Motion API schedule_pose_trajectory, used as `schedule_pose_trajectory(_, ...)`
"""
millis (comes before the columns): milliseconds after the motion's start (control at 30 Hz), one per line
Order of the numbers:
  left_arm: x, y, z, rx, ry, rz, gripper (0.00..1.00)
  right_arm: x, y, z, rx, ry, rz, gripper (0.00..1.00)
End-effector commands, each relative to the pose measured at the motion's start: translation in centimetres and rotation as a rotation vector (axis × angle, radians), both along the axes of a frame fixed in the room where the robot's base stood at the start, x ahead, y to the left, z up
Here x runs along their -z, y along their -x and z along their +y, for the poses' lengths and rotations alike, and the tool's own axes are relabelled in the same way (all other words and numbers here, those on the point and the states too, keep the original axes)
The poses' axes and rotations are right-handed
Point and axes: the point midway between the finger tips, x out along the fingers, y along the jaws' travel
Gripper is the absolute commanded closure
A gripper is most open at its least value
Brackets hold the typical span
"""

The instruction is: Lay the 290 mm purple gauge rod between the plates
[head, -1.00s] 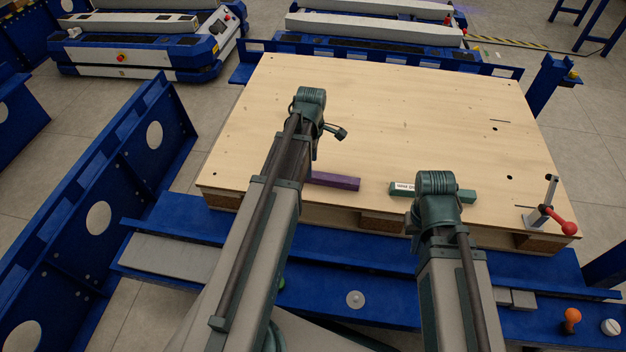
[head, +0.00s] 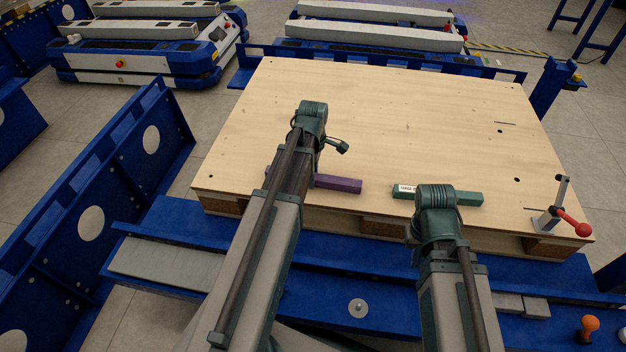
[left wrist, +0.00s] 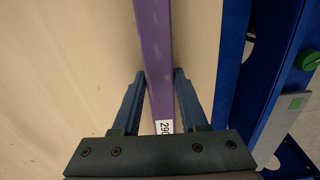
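The purple gauge rod (head: 338,184) lies near the front edge of the wooden board (head: 400,110). My left arm hides part of it in the head view. In the left wrist view the purple rod (left wrist: 155,60) runs lengthwise between the two fingers of my left gripper (left wrist: 160,75), with a label reading "290" near the palm. Narrow gaps show beside the rod, so the fingers look open around or just above it. In the head view the left fingertips are hidden. My right gripper (head: 437,205) is over the board's front edge, its fingers hidden. No plates are clearly identifiable.
A green labelled rod (head: 466,198) lies right of the purple one, partly behind my right wrist. A red-handled clamp (head: 560,215) stands at the board's right corner. A blue frame (head: 330,285) runs along the front. The board's middle and back are clear.

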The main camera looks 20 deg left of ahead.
Motion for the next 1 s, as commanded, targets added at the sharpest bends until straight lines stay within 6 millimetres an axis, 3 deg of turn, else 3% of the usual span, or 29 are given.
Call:
schedule_pose_trajectory(33, 0.0, 0.0, 0.0, 0.0, 0.0, 0.0, 0.68, 0.0, 0.0, 0.0, 0.0, 0.0, 0.0, 1.0)
schedule_pose_trajectory(200, 0.0, 0.0, 0.0, 0.0, 0.0, 0.0, 0.99, 0.0, 0.0, 0.0, 0.0, 0.0, 0.0, 1.0)
schedule_pose_trajectory(233, 0.0, 0.0, 0.0, 0.0, 0.0, 0.0, 1.0, 0.0, 0.0, 0.0, 0.0, 0.0, 0.0, 1.0)
schedule_pose_trajectory(700, -0.1, 0.0, 0.0, 0.0, 0.0, 0.0, 1.0, -0.1, 0.0, 0.0, 0.0, 0.0, 0.0, 1.0)
schedule_pose_trajectory(1000, -2.0, 0.1, 0.8, 0.004, 0.0, 0.0, 1.0, -2.0, 0.0, 0.0, 0.003, 0.002, 0.0, 1.0)
